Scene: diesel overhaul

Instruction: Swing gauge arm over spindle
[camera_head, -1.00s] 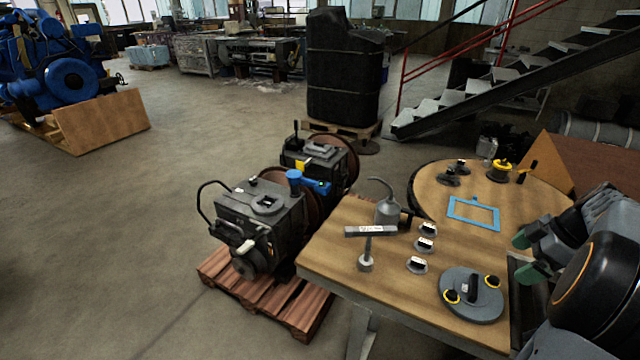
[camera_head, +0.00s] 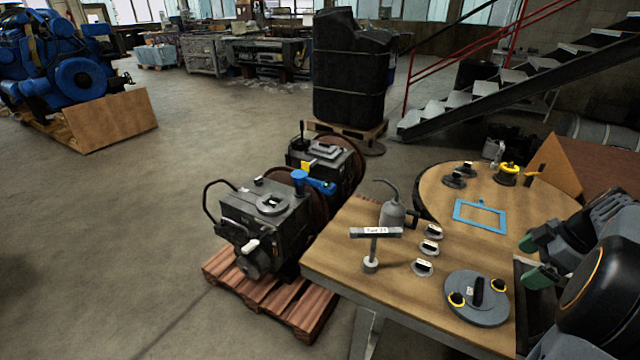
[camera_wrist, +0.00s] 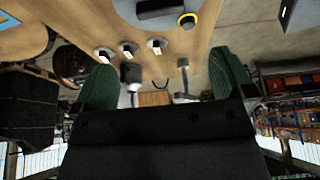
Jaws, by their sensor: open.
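A blue arm with a round blue cap (camera_head: 315,184) sits on the dark machine (camera_head: 265,220) on the pallet, near the reddish-brown discs behind it. It points to the right; I take it as the gauge arm. I cannot tell which part is the spindle. In the wrist view my gripper (camera_wrist: 163,85) is also open, with the table top beyond the fingers.
The wooden table (camera_head: 335,255) holds a labelled T-shaped stand (camera_head: 372,250), an oil can (camera_head: 393,212), several small knobs, a grey round plate (camera_head: 480,315) and a blue frame (camera_head: 480,229). A reddish wooden pallet (camera_head: 270,300) lies under the machine.

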